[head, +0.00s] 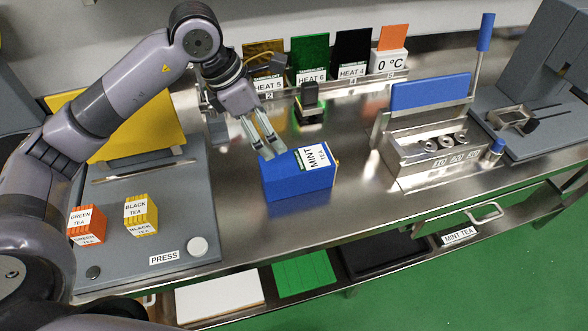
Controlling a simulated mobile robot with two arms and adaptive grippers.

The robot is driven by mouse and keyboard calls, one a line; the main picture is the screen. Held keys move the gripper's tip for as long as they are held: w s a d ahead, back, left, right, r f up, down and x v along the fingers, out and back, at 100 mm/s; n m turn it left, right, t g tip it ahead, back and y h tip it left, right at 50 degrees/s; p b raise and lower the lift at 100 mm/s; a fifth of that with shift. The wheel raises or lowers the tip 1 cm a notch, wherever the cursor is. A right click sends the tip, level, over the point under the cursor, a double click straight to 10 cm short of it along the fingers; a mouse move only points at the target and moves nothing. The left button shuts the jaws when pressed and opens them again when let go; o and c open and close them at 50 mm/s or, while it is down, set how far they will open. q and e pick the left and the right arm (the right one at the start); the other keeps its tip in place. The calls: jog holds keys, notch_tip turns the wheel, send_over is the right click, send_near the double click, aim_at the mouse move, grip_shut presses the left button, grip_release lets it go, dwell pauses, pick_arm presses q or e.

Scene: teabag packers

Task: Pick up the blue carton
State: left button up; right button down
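The blue carton (297,185) stands on the steel bench in the middle of the head view, with a white "MINT TEA" label on its top right. My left gripper (275,153) comes from the upper left, its two fingers slanting down at the carton's back left top edge. A gap shows between the fingers, and nothing is seen held in it. Whether the fingertips touch the carton cannot be told. My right gripper is not in view.
A grey press (185,215) with orange (86,225) and yellow (141,214) tea boxes stands left. A black-handled stamp (310,104) stands behind the carton. A steel fixture with a blue lever (430,92) stands right. Bare bench lies in front of and right of the carton.

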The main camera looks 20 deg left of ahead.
aim_at(291, 161)
pick_arm(q)
jog(key=p+x, duration=0.2)
jog(key=x, duration=0.9)
jog(key=shift+s+d+p, duration=0.1)
jog(key=shift+d+p, duration=0.1)
jog(key=shift+p, duration=0.1)
jog(key=shift+d+f+p, duration=0.2)
jog(key=shift+f+p, duration=0.1)
jog(key=shift+p, duration=0.05)
jog(key=p+x, duration=0.1)
jog(key=x, duration=0.2)
jog(key=shift+d+f+p, duration=0.25)
jog(key=shift+p, duration=0.05)
jog(key=shift+d+f, duration=0.1)
jog(key=shift+f, duration=0.3)
jog(key=c, duration=1.3)
jog(key=shift+r, duration=0.1)
